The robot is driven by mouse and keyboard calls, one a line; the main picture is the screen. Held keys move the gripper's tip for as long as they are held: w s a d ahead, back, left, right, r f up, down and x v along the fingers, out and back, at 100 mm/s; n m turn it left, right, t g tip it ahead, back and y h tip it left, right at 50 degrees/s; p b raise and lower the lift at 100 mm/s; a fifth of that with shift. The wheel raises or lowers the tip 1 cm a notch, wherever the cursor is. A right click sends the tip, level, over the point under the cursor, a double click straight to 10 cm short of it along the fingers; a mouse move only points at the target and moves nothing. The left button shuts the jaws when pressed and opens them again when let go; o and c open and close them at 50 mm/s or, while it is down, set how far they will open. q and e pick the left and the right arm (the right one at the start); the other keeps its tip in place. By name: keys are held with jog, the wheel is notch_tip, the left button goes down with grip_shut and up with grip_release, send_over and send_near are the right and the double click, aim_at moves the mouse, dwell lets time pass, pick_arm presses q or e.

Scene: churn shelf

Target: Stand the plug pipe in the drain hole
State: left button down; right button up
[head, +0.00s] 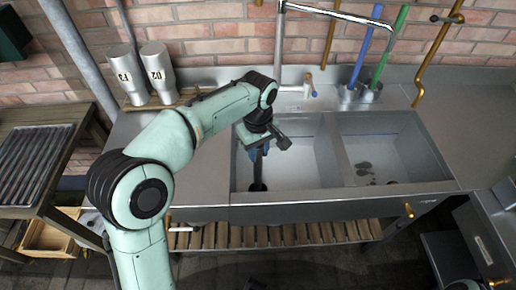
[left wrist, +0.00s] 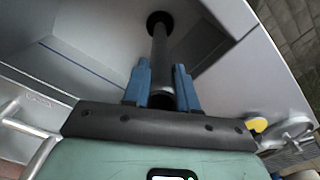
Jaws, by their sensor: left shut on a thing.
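The plug pipe (left wrist: 160,48) is a dark grey tube in the left wrist view. My left gripper (left wrist: 162,70) is shut on it, with one blue finger on each side. The pipe's far end meets a dark round spot, the drain hole (left wrist: 159,18), on the basin floor. In the head view the pipe (head: 258,170) hangs near upright below my left gripper (head: 259,150) in the left basin, over the dark drain spot (head: 257,187). Whether its end is inside the hole or just above it, I cannot tell. My right gripper is not in view.
The left basin (head: 310,165) has steel walls around the pipe; a divider (head: 340,155) separates it from the right basin (head: 405,150). A tap spout (head: 340,14) arches above. Two labelled canisters (head: 157,72) stand at the back left. Blue and green brushes (head: 390,45) stand at the back right.

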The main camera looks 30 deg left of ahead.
pick_arm(q)
jog(key=shift+f+b, duration=0.85)
jog(key=shift+f, duration=0.6)
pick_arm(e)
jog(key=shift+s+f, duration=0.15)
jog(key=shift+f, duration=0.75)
pick_arm(q)
jog(key=c, duration=0.8)
grip_release()
jog(key=shift+r+p, duration=0.3)
jog(key=shift+r, duration=0.5)
notch_tip(320, 180, up, 11)
jog(key=p, duration=0.3)
jog(key=shift+f, duration=0.2)
jog(key=shift+r, duration=0.65)
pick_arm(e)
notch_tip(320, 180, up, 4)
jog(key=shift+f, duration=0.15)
